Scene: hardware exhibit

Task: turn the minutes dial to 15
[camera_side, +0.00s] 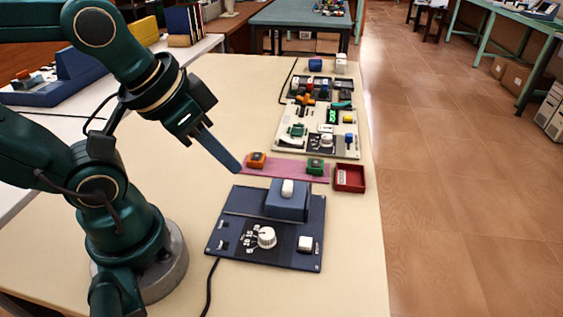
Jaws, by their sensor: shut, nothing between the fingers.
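A dark blue-grey panel (232,235) lies on the table near the front. On it is a white round dial (267,237) with small white numbers around its left side. The digits and the dial's pointer are too small to read with certainty. A raised blue block (287,206) with a white knob on top (288,187) stands on the panel's back part. My gripper (237,169) is shut and empty, in the air up and to the left of the panel, apart from the dial.
A pink strip (285,168) with an orange block (256,160) and a green block (315,166) lies behind the panel. A red tray (349,178) stands at its right end. A cream board (290,140) with several parts is farther back. The table right of the panel is clear.

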